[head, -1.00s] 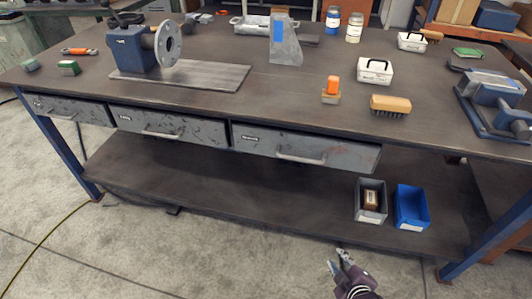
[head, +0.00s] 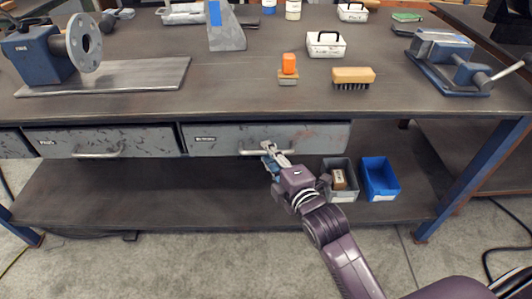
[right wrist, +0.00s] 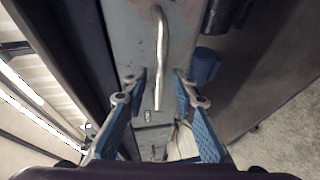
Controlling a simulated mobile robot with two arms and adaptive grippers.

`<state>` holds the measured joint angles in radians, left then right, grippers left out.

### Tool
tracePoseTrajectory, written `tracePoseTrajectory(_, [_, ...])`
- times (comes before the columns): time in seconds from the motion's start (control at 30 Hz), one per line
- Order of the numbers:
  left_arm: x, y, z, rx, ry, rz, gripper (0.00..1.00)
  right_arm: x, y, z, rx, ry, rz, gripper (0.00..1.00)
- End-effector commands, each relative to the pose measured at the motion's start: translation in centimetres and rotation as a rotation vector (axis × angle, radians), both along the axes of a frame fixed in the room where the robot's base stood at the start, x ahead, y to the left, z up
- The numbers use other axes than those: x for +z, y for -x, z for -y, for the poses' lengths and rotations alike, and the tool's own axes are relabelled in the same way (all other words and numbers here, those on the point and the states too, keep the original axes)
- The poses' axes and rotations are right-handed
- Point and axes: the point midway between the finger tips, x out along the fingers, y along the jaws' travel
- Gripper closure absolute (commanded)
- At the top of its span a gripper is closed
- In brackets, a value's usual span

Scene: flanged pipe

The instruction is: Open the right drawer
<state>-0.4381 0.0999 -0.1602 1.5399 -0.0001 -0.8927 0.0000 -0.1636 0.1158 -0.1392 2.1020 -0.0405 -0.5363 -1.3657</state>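The right drawer (head: 325,136) is a scuffed grey front under the bench top. It looks shut, level with the drawer beside it. Its silver bar handle (head: 249,152) runs along the front. My right gripper (head: 275,150) is at the handle, with its arm coming up from the lower right. In the right wrist view the handle (right wrist: 161,55) lies between the lines of the two blue fingers (right wrist: 157,82). The fingers are spread, one on each side, with a gap to the bar. My left gripper is out of view.
The middle drawer (head: 140,142) is to the left. On the lower shelf, a grey bin (head: 341,192) and a blue bin (head: 380,178) stand just right of my right gripper. A brush (head: 353,75) and a vise (head: 450,65) are on the bench top.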

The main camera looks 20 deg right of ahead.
Motion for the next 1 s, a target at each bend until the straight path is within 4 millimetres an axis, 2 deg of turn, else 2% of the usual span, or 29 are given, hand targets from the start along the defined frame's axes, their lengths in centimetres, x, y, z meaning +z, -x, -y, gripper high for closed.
tracePoseTrajectory(0.17, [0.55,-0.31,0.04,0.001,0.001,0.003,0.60,-0.24,-1.37,-0.15,-0.001,-0.001,0.001,0.74])
tracePoseTrajectory(0.43, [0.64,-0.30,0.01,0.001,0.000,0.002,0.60,-0.30,-1.54,-0.19,0.000,-0.001,-0.001,0.74])
tracePoseTrajectory(0.47, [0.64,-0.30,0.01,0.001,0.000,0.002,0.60,-0.30,-1.54,-0.19,0.000,-0.001,-0.001,0.76])
tracePoseTrajectory(0.7, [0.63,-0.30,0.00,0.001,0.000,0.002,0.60,-0.30,-1.52,-0.19,0.000,-0.001,0.000,1.00])
tracePoseTrajectory(1.0, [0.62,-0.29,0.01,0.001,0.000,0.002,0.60,-0.33,-1.50,-0.19,0.000,-0.001,-0.001,1.00])
